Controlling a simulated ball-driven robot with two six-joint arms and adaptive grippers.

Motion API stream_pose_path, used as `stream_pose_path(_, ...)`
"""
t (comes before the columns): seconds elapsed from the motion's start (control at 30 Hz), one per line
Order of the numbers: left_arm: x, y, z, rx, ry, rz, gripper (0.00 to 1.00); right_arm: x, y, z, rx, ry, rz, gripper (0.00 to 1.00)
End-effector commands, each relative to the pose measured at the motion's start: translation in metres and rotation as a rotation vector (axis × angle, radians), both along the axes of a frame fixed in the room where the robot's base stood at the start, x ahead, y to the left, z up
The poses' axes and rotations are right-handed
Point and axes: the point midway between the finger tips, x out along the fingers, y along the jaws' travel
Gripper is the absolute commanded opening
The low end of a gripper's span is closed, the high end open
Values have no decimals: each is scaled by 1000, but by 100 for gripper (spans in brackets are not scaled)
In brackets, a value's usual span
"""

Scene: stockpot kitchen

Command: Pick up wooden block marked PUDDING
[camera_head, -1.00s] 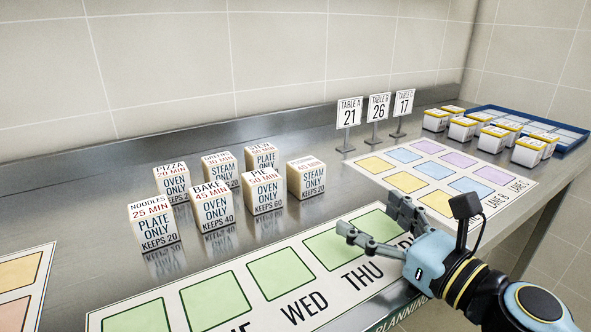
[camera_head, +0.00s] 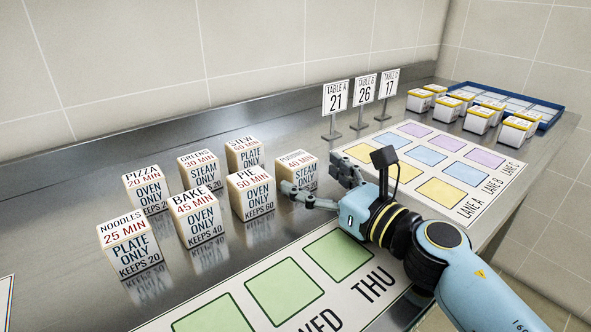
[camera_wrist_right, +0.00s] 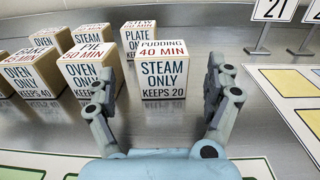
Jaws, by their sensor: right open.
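The PUDDING block (camera_head: 297,166) is a pale wooden cube at the right end of the block group, printed "STEAM ONLY" and "40 MIN". In the right wrist view the PUDDING block (camera_wrist_right: 163,75) stands upright straight ahead, with its label readable. My right gripper (camera_head: 312,184) is open in front of it in the head view, and its fingers hide part of the block. In the right wrist view the fingers (camera_wrist_right: 165,95) are spread to the left and right of the block, with the block beyond the tips. My left gripper is out of view.
The PIE block (camera_head: 251,195) stands close to the left of the PUDDING block. The STEW block (camera_head: 244,155) and several others stand behind and left. Table number signs (camera_head: 335,100) stand to the right. A weekday mat (camera_head: 285,285) lies in front.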

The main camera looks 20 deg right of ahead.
Motion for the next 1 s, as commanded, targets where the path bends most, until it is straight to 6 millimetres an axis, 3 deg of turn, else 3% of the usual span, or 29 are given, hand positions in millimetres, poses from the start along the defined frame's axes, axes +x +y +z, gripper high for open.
stream_pose_path(0.4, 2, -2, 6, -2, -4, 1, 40, 49, 17, 5, -1, 1, 0, 87)
stream_pose_path(0.67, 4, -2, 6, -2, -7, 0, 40, 52, 18, 4, -1, 1, 0, 87)
stream_pose_path(1.0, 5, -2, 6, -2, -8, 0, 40, 52, 18, 4, -1, 1, 0, 45)
